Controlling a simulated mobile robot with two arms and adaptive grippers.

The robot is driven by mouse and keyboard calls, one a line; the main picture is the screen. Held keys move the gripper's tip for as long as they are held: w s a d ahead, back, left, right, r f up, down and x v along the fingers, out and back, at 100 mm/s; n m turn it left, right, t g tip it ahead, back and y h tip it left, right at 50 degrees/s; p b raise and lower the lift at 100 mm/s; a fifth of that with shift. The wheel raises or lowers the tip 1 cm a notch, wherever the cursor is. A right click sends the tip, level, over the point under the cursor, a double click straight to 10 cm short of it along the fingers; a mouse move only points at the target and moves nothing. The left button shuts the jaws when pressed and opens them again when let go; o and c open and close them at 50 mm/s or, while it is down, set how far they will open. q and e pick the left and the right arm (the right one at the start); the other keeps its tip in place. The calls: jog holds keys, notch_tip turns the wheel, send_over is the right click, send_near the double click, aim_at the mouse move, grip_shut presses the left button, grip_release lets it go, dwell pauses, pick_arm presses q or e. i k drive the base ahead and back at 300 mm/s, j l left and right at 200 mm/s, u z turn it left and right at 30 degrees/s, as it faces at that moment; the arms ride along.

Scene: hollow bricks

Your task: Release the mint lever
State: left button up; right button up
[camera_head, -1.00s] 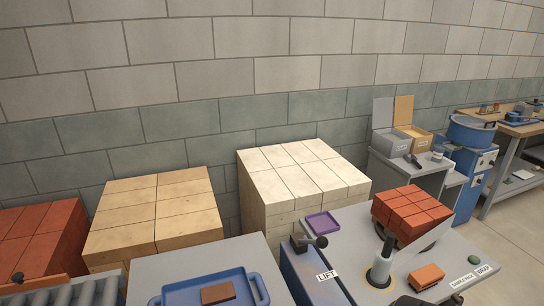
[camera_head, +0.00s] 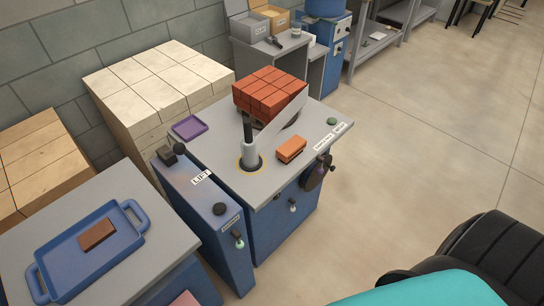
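A small lever with a mint-green tip (camera_head: 239,243) sits on the front of the narrow blue lift cabinet (camera_head: 205,225), below a black knob (camera_head: 219,209). A similar small lever with a pale tip (camera_head: 293,207) is on the front of the wider blue cabinet to its right. Both are too small to tell their exact setting. Neither of my grippers is in view, and nothing is seen touching the levers.
An orange brick (camera_head: 291,149) and a stack of red bricks (camera_head: 270,92) are on the grey worktop. A blue tray (camera_head: 75,270) holds a brown brick (camera_head: 97,234). Teal and black shapes fill the lower right corner. The floor right of the cabinets is clear.

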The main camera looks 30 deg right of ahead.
aim_at(240, 244)
jog(key=l+z, duration=0.1)
jog(key=z, duration=0.3)
jog(key=k+l, duration=0.1)
jog(key=l, duration=0.4)
jog(key=k+l, duration=0.1)
jog(key=l, duration=0.4)
jog(key=k+l, duration=0.1)
jog(key=l, duration=0.4)
jog(key=l+z, duration=0.1)
jog(key=l, duration=0.4)
jog(key=k, duration=0.05)
